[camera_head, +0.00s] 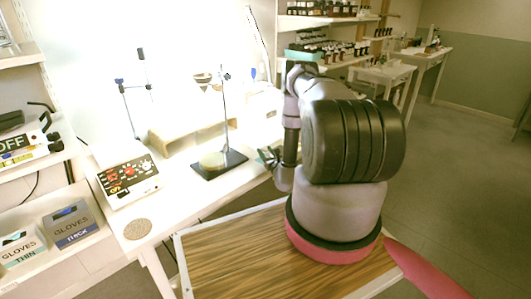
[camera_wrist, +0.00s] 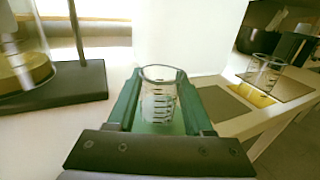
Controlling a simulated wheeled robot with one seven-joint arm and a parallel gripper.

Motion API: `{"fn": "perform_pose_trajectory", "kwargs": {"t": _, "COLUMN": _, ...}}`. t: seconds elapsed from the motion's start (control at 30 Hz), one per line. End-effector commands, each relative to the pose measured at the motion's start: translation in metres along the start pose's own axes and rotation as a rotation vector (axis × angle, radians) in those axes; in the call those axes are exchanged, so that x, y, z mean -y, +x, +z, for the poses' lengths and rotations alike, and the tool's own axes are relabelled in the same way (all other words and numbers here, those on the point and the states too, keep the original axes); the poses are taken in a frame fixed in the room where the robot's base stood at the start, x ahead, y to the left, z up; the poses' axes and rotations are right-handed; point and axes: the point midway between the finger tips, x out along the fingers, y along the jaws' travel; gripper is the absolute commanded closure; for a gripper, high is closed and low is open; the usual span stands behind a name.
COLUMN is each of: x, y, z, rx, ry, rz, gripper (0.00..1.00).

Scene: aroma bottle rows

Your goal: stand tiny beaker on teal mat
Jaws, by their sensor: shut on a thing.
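The tiny beaker (camera_wrist: 159,100) is clear glass with dark graduation marks. It stands upright between the two green fingers of my gripper (camera_wrist: 160,84) in the wrist view, and the gripper is shut on it. A teal patch (camera_wrist: 160,128) shows just below the beaker between the fingers and looks like the teal mat. I cannot tell whether the beaker's base touches it. In the head view my gripper (camera_head: 268,156) is at the right end of the white bench, partly behind my arm. The beaker and mat are not clear there.
A second glass beaker (camera_wrist: 265,70) stands on a yellow mat (camera_wrist: 248,92), with a brown mat (camera_wrist: 224,104) and a grey mat nearby. A stand with a black base (camera_head: 219,165) is left of my gripper. A control box (camera_head: 128,180) sits further left.

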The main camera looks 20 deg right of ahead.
Motion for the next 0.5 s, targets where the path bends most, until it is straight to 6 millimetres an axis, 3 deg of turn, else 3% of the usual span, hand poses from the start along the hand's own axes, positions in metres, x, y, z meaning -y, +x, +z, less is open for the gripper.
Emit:
{"fn": "perform_pose_trajectory", "kwargs": {"t": 0.2, "x": -0.0001, "y": -0.0001, "z": -0.0026, "rx": 0.0, "ry": 0.0, "rz": 0.0, "gripper": 1.0}}
{"fn": "perform_pose_trajectory", "kwargs": {"t": 0.23, "x": -0.0002, "y": -0.0001, "z": -0.003, "rx": -0.001, "ry": 0.0, "rz": 0.0, "gripper": 0.45}}
{"fn": "perform_pose_trajectory", "kwargs": {"t": 0.3, "x": -0.0002, "y": 0.0, "z": -0.0025, "rx": 0.0, "ry": 0.0, "rz": 0.001, "gripper": 0.19}}
{"fn": "perform_pose_trajectory", "kwargs": {"t": 0.5, "x": -0.0001, "y": 0.0, "z": -0.0023, "rx": 0.0, "ry": 0.0, "rz": 0.0, "gripper": 0.19}}
